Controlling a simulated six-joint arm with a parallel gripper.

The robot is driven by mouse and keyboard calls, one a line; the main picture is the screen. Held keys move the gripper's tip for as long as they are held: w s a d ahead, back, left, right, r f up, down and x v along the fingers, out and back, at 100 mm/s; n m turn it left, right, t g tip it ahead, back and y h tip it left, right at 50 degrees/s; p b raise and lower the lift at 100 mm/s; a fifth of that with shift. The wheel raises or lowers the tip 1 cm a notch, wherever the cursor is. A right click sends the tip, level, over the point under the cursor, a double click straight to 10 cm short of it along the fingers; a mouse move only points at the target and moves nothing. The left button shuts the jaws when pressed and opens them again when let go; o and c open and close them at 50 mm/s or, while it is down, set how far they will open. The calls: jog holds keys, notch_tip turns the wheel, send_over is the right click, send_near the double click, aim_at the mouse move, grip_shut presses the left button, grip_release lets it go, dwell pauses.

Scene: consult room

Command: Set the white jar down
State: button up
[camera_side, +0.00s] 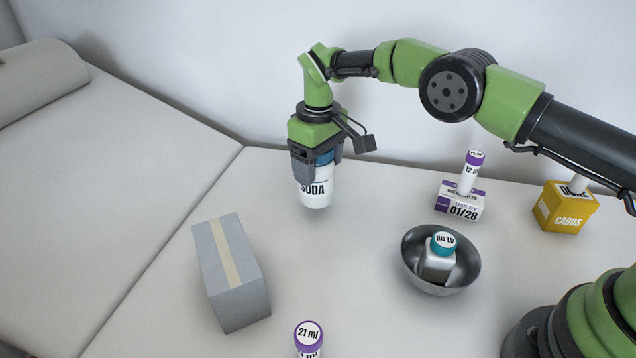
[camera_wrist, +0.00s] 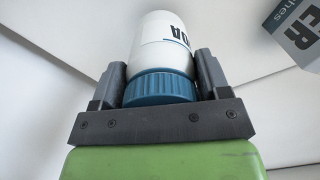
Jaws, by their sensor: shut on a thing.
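The white jar (camera_side: 317,188) has a blue lid and black letters reading "SODA" in the side view. My gripper (camera_side: 317,172) points down and is shut on the jar around its lid. The jar hangs upright, lid up, over the back part of the pale table (camera_side: 390,205). I cannot tell whether its base touches the surface. In the wrist view the jar (camera_wrist: 161,45) with its ribbed blue lid (camera_wrist: 160,88) sits between both fingers of the gripper (camera_wrist: 160,80).
A grey taped box (camera_side: 228,270) stands front left of the jar. A metal bowl (camera_side: 440,275) holds a teal-capped bottle (camera_side: 438,258). Further right are a purple-white box (camera_side: 460,201) with a vial (camera_side: 469,172), and a yellow card box (camera_side: 566,208). A purple-capped vial (camera_side: 309,336) is in front.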

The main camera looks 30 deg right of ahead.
aim_at(318, 179)
jog(key=shift+f, duration=1.75)
jog(key=shift+f, duration=0.1)
jog(key=o, duration=1)
jog(key=shift+c, duration=0.2)
